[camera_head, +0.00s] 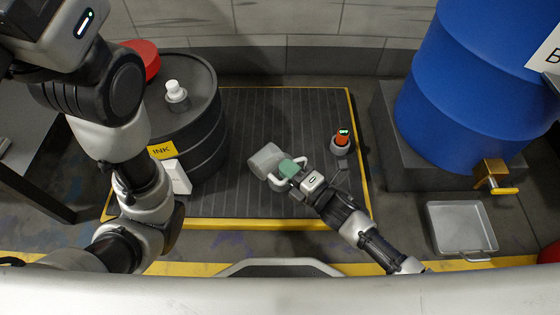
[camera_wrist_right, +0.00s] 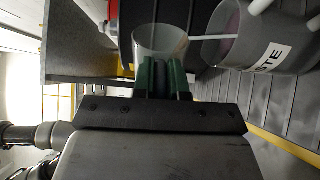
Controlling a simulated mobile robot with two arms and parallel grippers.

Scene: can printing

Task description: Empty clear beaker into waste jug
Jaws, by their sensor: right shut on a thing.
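A clear beaker (camera_wrist_right: 160,42) is between the green fingers of my right gripper (camera_wrist_right: 160,78) in the right wrist view. In the head view the right gripper (camera_head: 291,169) is shut on it, over the striped platform. The beaker is hard to make out there against the green fingers. The grey waste jug (camera_head: 264,159), with a pale handle, is just left of the gripper. In the wrist view the jug (camera_wrist_right: 238,48) shows beside the beaker, its label partly cut off. I cannot tell whether liquid is in the beaker. My left gripper is out of view.
A black ink drum (camera_head: 205,145) with a white bottle (camera_head: 175,92) on top stands at the left. A red-topped device (camera_head: 342,138) stands right of my gripper. A blue barrel (camera_head: 450,80) with a brass tap and a metal tray (camera_head: 460,225) are at the right.

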